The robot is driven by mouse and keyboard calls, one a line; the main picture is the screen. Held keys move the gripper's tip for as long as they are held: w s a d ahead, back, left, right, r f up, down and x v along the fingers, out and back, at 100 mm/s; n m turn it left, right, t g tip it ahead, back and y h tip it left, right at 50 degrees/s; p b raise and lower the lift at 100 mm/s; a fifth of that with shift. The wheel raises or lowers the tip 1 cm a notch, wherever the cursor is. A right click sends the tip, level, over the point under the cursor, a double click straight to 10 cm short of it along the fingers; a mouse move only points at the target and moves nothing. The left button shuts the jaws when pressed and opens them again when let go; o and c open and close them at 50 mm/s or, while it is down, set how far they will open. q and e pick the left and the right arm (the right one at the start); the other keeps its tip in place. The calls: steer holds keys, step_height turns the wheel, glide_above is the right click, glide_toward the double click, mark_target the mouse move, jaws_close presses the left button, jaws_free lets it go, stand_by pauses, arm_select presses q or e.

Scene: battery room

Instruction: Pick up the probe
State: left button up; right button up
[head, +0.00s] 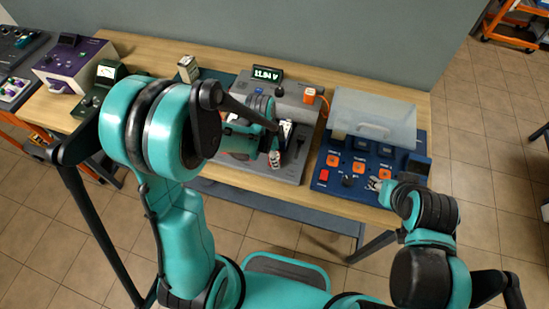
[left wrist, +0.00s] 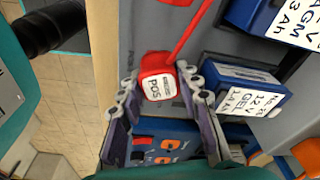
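The probe (left wrist: 158,84) is red with a white label reading POS, and a red rod or lead runs up from it in the left wrist view. In the head view, a small red and white piece (head: 274,160) that looks like the probe shows at the grey station's front. My left gripper (left wrist: 158,80) has its two fingers apart, one on each side of the probe, with narrow gaps visible.
A blue battery (left wrist: 238,92) labelled 12 V GEL is close right of the left fingers; another battery (left wrist: 280,20) is beyond. The grey station (head: 238,160) has a lit display (head: 267,74). A blue panel (head: 333,182) has orange switches and a clear cover (head: 372,115).

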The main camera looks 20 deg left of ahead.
arm_select(q)
jaws_close()
steer(key=shift+r, duration=0.1)
